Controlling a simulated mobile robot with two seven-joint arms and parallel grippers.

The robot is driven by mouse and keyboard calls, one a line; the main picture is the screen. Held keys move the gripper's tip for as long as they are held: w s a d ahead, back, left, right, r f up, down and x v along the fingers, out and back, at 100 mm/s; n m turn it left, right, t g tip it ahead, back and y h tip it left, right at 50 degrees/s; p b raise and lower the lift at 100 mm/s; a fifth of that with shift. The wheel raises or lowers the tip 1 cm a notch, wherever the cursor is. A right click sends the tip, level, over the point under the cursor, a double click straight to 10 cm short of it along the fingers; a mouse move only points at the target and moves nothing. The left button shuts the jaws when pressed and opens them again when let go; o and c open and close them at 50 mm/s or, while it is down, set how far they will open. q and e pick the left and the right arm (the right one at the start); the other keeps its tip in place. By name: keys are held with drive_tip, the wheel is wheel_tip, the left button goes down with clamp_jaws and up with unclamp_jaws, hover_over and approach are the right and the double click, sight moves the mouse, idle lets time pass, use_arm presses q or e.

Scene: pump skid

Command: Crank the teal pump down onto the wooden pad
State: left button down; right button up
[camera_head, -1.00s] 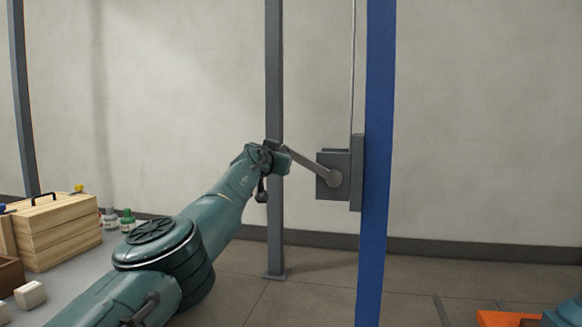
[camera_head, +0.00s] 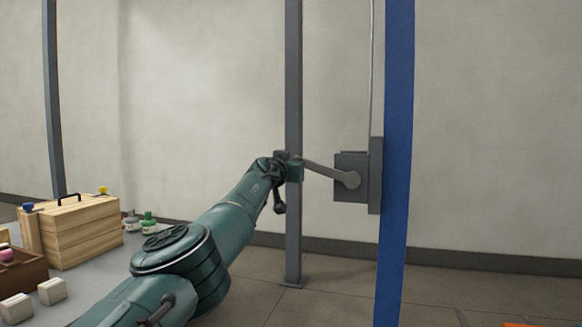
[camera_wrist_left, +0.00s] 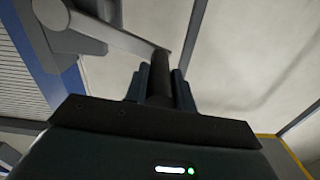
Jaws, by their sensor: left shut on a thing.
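My left gripper (camera_head: 292,168) reaches up from the left to the free end of the crank arm (camera_head: 325,170). In the left wrist view its two fingers (camera_wrist_left: 160,88) are shut around the dark, round crank handle (camera_wrist_left: 160,62). The crank arm slopes up and left from its hub on the grey winch box (camera_head: 348,190), which is fixed beside a blue post (camera_head: 396,165). A thin cable (camera_head: 371,70) runs straight up from the winch. The teal pump and the wooden pad are not in view. My right gripper is not in view.
A grey upright (camera_head: 293,80) stands just behind my gripper. At the left, a wooden box (camera_head: 82,232) with a black handle, small bottles (camera_head: 148,222) and pale blocks (camera_head: 52,291) stand on a grey top. An orange edge (camera_head: 530,325) shows at bottom right.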

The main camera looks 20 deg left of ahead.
use_arm(q)
drive_tip(key=shift+a, duration=0.2)
drive_tip(key=c, duration=1.3)
unclamp_jaws()
drive_tip(key=shift+o, duration=0.7)
drive_tip(key=shift+d, duration=0.15)
drive_tip(key=shift+s, duration=0.2)
